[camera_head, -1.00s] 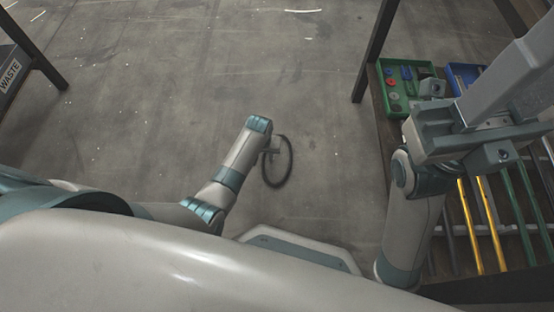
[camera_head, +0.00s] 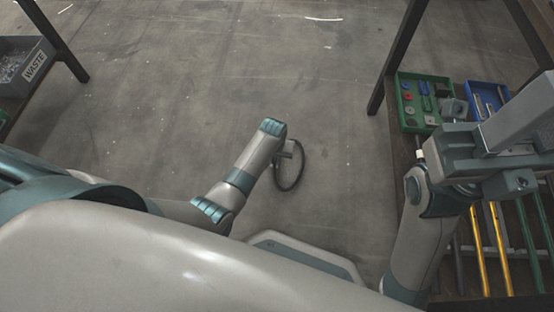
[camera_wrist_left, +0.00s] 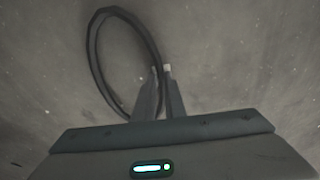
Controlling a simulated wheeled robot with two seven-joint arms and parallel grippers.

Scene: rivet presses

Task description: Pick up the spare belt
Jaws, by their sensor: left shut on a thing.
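The spare belt is a thin black loop (camera_head: 303,165) hanging from my left gripper (camera_head: 288,152) above the grey floor in the head view. In the left wrist view the belt (camera_wrist_left: 91,50) forms a large loop up and to the left of the fingers. My left gripper (camera_wrist_left: 160,85) is shut on its lower right side there. My right arm comes down on the right of the head view, over the shelf. Its fingertips cannot be made out.
A grey bin marked WASTE (camera_head: 22,62) stands on a rack at the left. At the right, a dark shelf carries a green tray (camera_head: 424,127) with small parts, a blue tray (camera_head: 500,84) and several coloured rods (camera_head: 478,250). The floor (camera_head: 220,90) between is clear.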

